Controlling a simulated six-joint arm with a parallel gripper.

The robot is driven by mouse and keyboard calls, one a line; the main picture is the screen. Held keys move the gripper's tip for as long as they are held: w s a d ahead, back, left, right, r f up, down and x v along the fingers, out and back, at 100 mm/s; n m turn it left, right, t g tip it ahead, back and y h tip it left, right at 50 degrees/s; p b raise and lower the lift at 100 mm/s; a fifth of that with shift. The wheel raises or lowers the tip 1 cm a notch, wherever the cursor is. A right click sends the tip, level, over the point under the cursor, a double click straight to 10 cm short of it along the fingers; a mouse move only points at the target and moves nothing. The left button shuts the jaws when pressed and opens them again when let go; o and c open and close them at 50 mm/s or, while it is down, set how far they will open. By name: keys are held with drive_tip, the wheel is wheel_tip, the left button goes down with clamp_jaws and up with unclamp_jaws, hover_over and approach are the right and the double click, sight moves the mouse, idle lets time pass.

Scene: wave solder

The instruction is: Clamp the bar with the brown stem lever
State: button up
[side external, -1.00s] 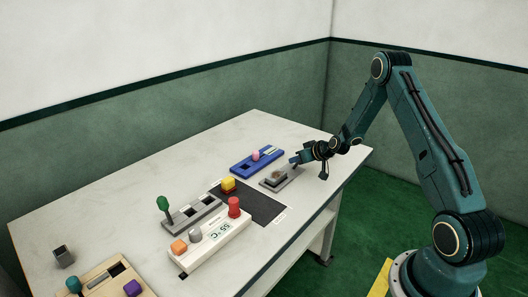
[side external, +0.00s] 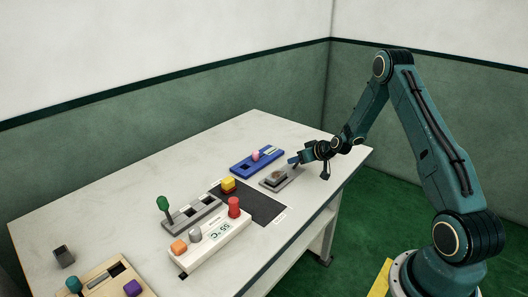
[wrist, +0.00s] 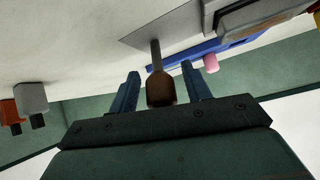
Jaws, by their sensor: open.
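The brown lever knob (wrist: 160,90) on its grey stem (wrist: 155,50) shows in the wrist view, between the two blue fingers of my gripper (wrist: 160,88). The fingers are open, with a visible gap on each side of the knob. The stem runs up to a grey base plate (wrist: 165,25). In the side view my gripper (side external: 294,160) is low at the far right of the table, beside the grey clamp unit (side external: 293,175). A block with a brownish top (side external: 275,177) sits on that unit. I cannot tell whether it is the bar. The lever is hard to make out there.
A blue unit (side external: 240,167) with a pink knob (side external: 255,155) stands just behind. A white panel (side external: 207,249) with a red button (side external: 234,206) and a green-knobbed lever unit (side external: 185,217) stand further left.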

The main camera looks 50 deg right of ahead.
drive_tip(key=v, duration=1.3)
drive_tip(key=shift+s, duration=0.1)
drive_tip(key=s+a+r+n+g+y, duration=0.1)
drive_tip(key=s+a+r+n, duration=0.1)
drive_tip(key=a+r, duration=0.6)
drive_tip(key=s+a+r+n+g+y, duration=0.1)
drive_tip(key=s+a+r+n+g, duration=0.1)
drive_tip(key=a+r, duration=0.65)
drive_tip(key=s+a+r, duration=0.2)
drive_tip(key=s+a, duration=0.4)
drive_tip(key=s, duration=0.3)
drive_tip(key=s+a+r+g, duration=0.1)
drive_tip(key=s+a, duration=0.4)
drive_tip(key=s, duration=0.5)
drive_tip(key=shift+a+r+m+g+h, duration=0.3)
drive_tip(key=shift+a+r, duration=0.05)
drive_tip(key=shift+r, duration=0.25)
